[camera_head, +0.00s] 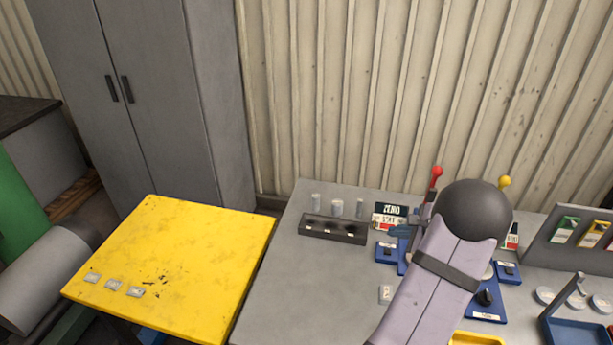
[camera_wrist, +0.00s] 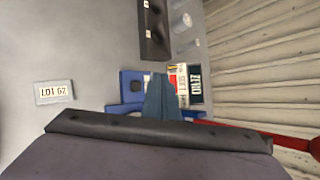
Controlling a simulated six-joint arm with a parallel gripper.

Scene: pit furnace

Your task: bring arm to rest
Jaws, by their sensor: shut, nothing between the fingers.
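My gripper (camera_wrist: 160,97) shows in the wrist view as blue-grey fingers, shut and empty. In the head view its blue-grey tip (camera_head: 400,230) pokes out to the left of my arm. It is over the grey bench (camera_head: 270,285), close to a blue device (camera_wrist: 132,84) and the printed labels (camera_wrist: 186,84) reading ZENO. Whether it touches the device cannot be told. My arm hides the middle of the right part of the bench in the head view.
A small label plate (camera_head: 385,294) lies left of my arm. Red-knobbed (camera_head: 437,171) and yellow-knobbed (camera_head: 504,182) levers stand behind my arm. The yellow table (camera_head: 180,260) is mostly clear.

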